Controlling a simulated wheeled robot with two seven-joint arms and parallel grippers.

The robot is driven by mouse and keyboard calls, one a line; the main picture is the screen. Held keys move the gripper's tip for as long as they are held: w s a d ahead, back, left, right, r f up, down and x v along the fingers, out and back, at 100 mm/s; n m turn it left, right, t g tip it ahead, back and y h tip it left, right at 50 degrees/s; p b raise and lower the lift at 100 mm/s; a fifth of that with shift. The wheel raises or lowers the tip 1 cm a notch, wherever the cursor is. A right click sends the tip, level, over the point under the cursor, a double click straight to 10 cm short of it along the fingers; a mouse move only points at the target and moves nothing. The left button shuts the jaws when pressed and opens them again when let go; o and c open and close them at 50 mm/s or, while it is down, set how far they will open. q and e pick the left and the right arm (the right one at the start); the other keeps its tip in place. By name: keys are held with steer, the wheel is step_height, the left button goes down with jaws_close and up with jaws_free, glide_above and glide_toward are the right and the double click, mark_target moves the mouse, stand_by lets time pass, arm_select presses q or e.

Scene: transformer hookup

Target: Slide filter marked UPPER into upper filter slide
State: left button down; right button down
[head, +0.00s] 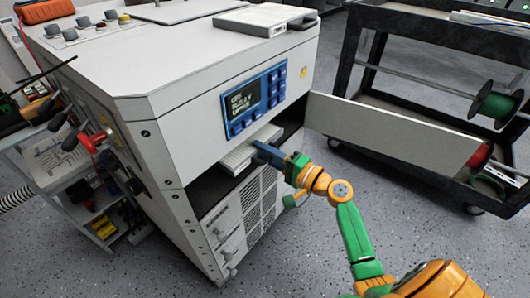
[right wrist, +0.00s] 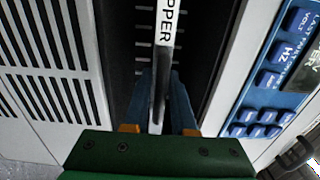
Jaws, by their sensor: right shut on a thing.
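The white filter (head: 246,150) is at the cabinet's open bay, just under the blue control panel, with its front part sticking out. In the right wrist view its edge (right wrist: 166,25) carries black lettering, of which "PPER" is readable. My right gripper (head: 268,152) is shut on the filter's front edge, and its blue fingers (right wrist: 162,95) lie on both sides of it. The bay (right wrist: 198,35) is dark, with ribbed walls beside the filter. The filter's far end is hidden, and I cannot tell how it sits in the slide. My left gripper is out of view.
A hinged panel (head: 390,128) stands open to the right of the bay. A flat white-grey slab (head: 264,20) lies on the cabinet top. Vent grilles (head: 252,203) are below the bay. A dark cart (head: 395,105) stands behind right; a cluttered shelf (head: 60,160) is at left.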

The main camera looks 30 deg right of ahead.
steer(key=shift+b+x, duration=0.8)
steer(key=shift+x, duration=2.35)
steer(key=c, duration=0.7)
jaws_free()
steer(key=shift+o, duration=0.2)
steer(key=shift+p+v, duration=0.4)
steer(key=shift+v, duration=2.15)
